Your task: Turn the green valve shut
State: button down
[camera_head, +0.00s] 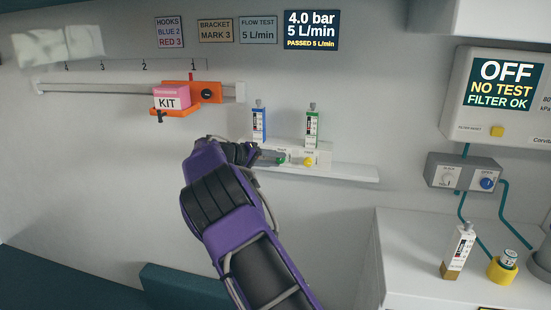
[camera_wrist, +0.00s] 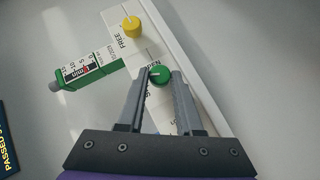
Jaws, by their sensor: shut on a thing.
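The green valve (camera_wrist: 159,77) is a small round knob with a pale line on top, on a white wall-mounted block. It lies between the two fingertips of my gripper (camera_wrist: 161,74), which is shut on it. In the head view, the green valve (camera_head: 281,160) shows just past the tip of my gripper (camera_head: 266,157), and my purple arm hides part of the block. A green-marked flowmeter (camera_head: 312,128) stands upright above the block. It also shows in the wrist view (camera_wrist: 88,68).
A yellow knob (camera_head: 309,162) is close to the right of the green one. A blue-marked flowmeter (camera_head: 259,122) stands to the left. The wall display (camera_head: 311,30) reads 4.0 bar, 5 L/min, passed. A pink kit box (camera_head: 172,97) sits on an orange bracket.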

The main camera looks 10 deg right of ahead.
jog(key=shift+a+f+n+h+b, duration=0.1)
jog(key=shift+f+n+h+b, duration=0.05)
jog(key=shift+n+h, duration=0.5)
jog(key=shift+f+n+h+b, duration=0.15)
jog(key=shift+n+h, duration=0.3)
jog(key=shift+h, duration=0.3)
jog(key=c, duration=0.6)
grip_release()
jog(key=v, duration=1.7)
jog(key=shift+s+a+f, duration=0.1)
jog(key=shift+a, duration=0.1)
